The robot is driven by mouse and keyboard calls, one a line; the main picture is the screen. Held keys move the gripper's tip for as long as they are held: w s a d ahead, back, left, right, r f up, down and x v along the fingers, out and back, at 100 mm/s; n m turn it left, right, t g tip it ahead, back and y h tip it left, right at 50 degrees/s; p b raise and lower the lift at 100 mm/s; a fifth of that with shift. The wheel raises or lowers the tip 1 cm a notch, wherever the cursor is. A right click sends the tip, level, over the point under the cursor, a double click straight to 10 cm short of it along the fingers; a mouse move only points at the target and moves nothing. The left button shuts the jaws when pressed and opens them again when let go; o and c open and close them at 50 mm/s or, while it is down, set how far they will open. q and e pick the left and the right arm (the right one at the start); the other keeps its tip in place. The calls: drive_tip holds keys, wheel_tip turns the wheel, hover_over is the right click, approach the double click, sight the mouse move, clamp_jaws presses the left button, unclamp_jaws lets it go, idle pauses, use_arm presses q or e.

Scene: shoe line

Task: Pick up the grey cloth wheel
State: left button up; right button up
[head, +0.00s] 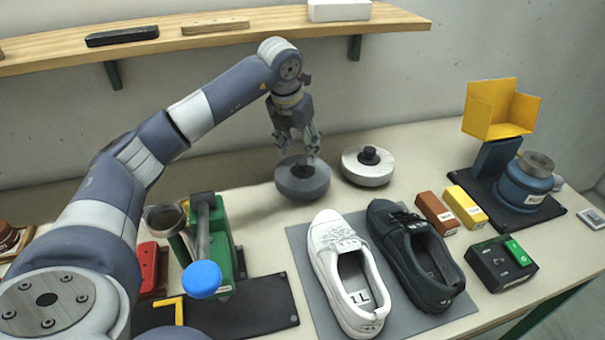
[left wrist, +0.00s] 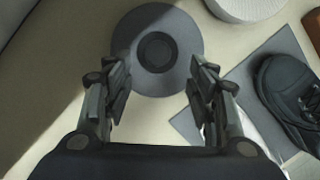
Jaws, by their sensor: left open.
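The grey cloth wheel (head: 302,180) lies flat on the table behind the white shoe, with a dark hub at its centre. My left gripper (head: 312,153) is above it, pointing down, with its fingers apart and nothing between them. In the left wrist view the grey wheel (left wrist: 157,50) lies ahead of the open fingers of my left gripper (left wrist: 160,98), its dark hub roughly midway between them. I cannot tell from the pictures whether the fingertips touch the wheel. My right gripper is not in view.
A white wheel (head: 368,167) stands close to the right of the grey one. A white shoe (head: 326,250) and a dark shoe (head: 408,240) lie on a grey mat (head: 300,243) in front. A green machine (head: 222,250) stands at left. A wooden shelf (head: 270,27) hangs behind.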

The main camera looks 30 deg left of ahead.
sight(302, 161)
use_arm(q)
drive_tip(key=x, duration=0.1)
drive_tip(key=p+x, duration=0.1)
drive_tip(key=x, duration=0.3)
drive_tip(key=shift+w+a+p, duration=0.25)
drive_tip(key=shift+w+p, duration=0.05)
drive_tip(key=shift+w+f, duration=0.1)
drive_tip(key=shift+f, duration=0.15)
drive_tip(key=shift+c, duration=1)
drive_tip(key=c, duration=0.9)
clamp_jaws()
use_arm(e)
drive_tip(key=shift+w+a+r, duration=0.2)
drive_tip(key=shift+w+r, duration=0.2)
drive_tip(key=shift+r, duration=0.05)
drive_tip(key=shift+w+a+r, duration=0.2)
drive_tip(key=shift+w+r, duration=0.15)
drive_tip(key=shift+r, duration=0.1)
